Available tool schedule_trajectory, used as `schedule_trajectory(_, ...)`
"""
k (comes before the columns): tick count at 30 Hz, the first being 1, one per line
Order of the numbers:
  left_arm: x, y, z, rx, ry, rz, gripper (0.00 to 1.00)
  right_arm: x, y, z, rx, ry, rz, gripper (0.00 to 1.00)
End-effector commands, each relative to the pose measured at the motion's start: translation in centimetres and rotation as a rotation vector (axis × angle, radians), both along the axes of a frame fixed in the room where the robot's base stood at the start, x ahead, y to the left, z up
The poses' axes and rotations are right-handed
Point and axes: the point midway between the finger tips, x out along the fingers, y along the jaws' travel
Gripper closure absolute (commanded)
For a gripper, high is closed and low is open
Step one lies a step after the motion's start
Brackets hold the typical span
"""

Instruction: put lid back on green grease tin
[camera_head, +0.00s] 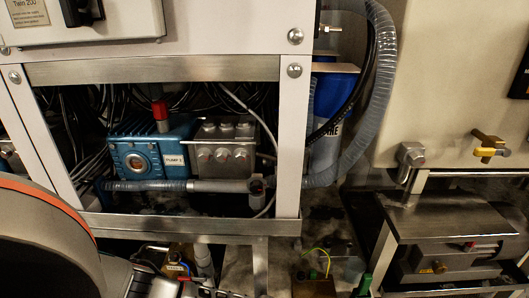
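I cannot make out a green grease tin or its lid in the head view. A small upright green object (365,284) stands at the bottom edge, right of centre. It is too small and cut off to tell what it is.
A white metal frame (288,150) encloses a blue pump (148,150) with a red cap. A grey hose (384,60) curves down beside a blue canister (325,140). A brown box (313,287) with a green-yellow wire sits low. A metal-topped unit (450,220) stands right.

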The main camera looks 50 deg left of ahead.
Motion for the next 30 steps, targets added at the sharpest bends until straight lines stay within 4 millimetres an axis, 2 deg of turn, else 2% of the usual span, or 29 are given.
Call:
schedule_trajectory(27,0.06,-0.01,-0.02,-0.001,-0.001,0.000,0.98,0.10,0.00,0.19,0.000,-0.005,0.000,0.67)
schedule_trajectory(28,0.06,-0.01,-0.02,-0.001,-0.001,0.000,0.79,0.10,0.00,0.19,0.000,-0.005,0.000,0.67)
schedule_trajectory(30,0.06,-0.02,-0.02,-0.001,-0.001,0.000,0.64,0.10,0.00,0.19,0.000,-0.005,0.000,0.67)
